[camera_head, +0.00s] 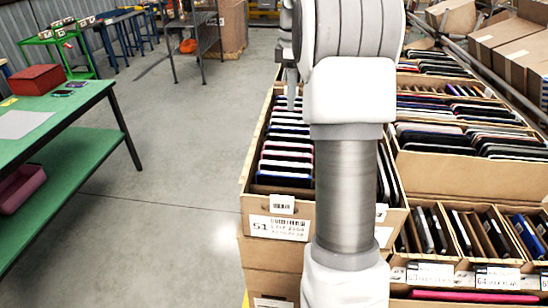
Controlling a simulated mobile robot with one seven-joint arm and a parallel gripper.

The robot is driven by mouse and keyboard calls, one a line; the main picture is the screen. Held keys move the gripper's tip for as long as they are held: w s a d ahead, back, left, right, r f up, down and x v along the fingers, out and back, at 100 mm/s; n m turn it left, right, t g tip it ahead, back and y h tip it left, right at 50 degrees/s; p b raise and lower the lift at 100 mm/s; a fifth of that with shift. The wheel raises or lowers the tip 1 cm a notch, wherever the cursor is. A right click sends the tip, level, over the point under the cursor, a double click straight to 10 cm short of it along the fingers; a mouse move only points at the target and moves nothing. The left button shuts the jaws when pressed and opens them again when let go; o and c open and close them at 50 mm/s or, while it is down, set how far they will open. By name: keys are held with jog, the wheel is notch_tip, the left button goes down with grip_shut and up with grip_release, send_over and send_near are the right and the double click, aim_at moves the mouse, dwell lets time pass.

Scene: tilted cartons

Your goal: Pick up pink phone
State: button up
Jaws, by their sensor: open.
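A tilted carton labelled 51 (279,228) stands left of my arm, holding a row of phones on edge. Some phones in it show reddish or pinkish edges (284,163), but I cannot tell which one is the pink phone. A bright pink strip (474,296) shows low at the right, below the carton labels; I cannot tell what it is. My gripper (291,92) is above the back part of carton 51, apart from the phones, partly hidden by my own arm. It is open, and I see nothing held in it.
More tilted cartons (450,172) of phones fill the right side, with a metal rail and empty boxes (497,38) behind. A green table (62,108) with a red box (36,79) stands at the left. The grey floor between is clear.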

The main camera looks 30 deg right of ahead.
send_over(287, 153)
jog(key=f, duration=1.1)
jog(key=shift+s+d+f, duration=0.15)
jog(key=shift+s+f, duration=0.1)
jog(key=shift+w+f+p, duration=0.2)
jog(key=shift+f+p, duration=0.35)
jog(key=shift+f, duration=2.5)
grip_shut()
